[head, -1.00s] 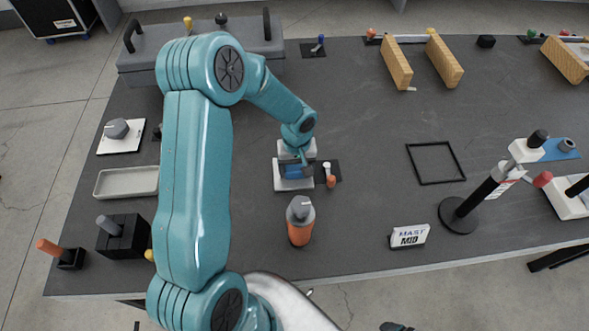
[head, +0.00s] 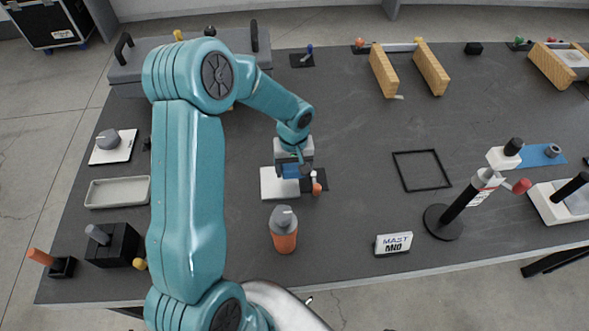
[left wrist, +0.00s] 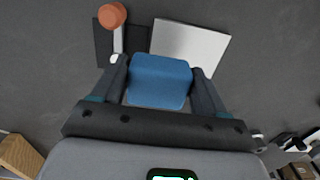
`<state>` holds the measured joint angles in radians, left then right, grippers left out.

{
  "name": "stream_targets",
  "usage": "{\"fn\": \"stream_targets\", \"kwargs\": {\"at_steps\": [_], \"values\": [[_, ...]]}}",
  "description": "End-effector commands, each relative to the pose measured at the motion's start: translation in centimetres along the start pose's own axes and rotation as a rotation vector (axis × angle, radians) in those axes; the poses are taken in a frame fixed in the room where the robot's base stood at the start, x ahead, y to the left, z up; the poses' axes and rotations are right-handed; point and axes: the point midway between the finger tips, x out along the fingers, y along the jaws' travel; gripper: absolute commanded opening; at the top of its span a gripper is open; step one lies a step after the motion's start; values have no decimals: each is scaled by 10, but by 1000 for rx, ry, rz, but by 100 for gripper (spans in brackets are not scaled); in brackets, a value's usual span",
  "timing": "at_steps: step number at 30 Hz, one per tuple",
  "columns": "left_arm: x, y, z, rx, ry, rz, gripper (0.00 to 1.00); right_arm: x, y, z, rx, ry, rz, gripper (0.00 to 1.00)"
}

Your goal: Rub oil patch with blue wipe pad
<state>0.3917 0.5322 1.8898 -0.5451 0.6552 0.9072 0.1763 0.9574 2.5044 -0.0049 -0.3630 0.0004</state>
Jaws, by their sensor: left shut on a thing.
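My left gripper (head: 292,165) is shut on the blue wipe pad (head: 289,171). The pad is at the far right part of a flat white plate (head: 275,188) on the table. In the left wrist view the blue pad (left wrist: 160,80) sits between the two fingers, and the white plate (left wrist: 190,48) shows beyond it. I cannot tell whether the pad touches the plate. The plate's visible surface looks clean white; no oil patch shows, and the part under the pad is hidden. My right gripper is not in view.
An orange-tipped tool (head: 316,187) on a dark mat stands just right of the plate. An orange bottle with a grey top (head: 284,230) stands nearer. A MAST MID sign (head: 394,243) and a black frame (head: 421,170) lie right. The table between them is clear.

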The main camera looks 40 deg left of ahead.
Motion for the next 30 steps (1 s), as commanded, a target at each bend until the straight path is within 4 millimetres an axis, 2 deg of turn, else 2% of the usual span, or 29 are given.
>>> {"fn": "stream_targets", "kwargs": {"at_steps": [3,12,23,30], "values": [[-15,1,-1,1,1,0,49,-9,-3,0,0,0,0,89],[-37,4,-4,5,1,0,49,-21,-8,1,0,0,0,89],[-38,3,-4,6,0,0,49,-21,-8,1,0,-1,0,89],[-38,-1,-1,93,1,0,49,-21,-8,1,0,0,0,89]]}}
